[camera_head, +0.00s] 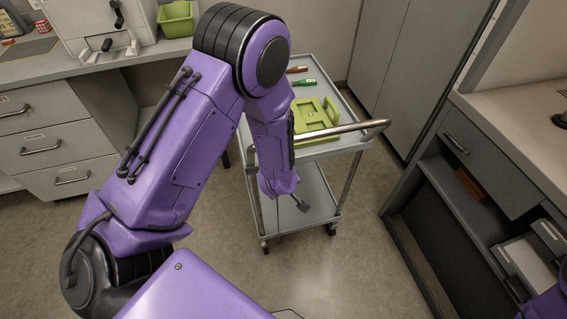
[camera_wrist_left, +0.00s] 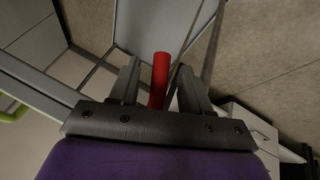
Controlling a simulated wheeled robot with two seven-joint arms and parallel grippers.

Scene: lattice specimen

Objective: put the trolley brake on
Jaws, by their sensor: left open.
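The trolley (camera_head: 318,189) is grey, with a top tray, a lower shelf and a metal push bar (camera_head: 345,129). A red lever (camera_wrist_left: 160,75) stands between the two fingers of my left gripper (camera_wrist_left: 158,78) in the left wrist view, which I take to be the brake. The fingers are apart, with a gap on each side of the lever. In the head view my left gripper (camera_head: 290,207) hangs below the push bar at the near side of the trolley, partly hidden by my forearm. The red lever is not visible there. My right gripper is not in view.
A green open-topped holder (camera_head: 316,118) and a green-handled tool (camera_head: 304,82) lie on the trolley's top tray. A drawer bench (camera_head: 40,142) stands at left, and a counter with shelves (camera_head: 470,150) at right. Floor is clear around the trolley's near side.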

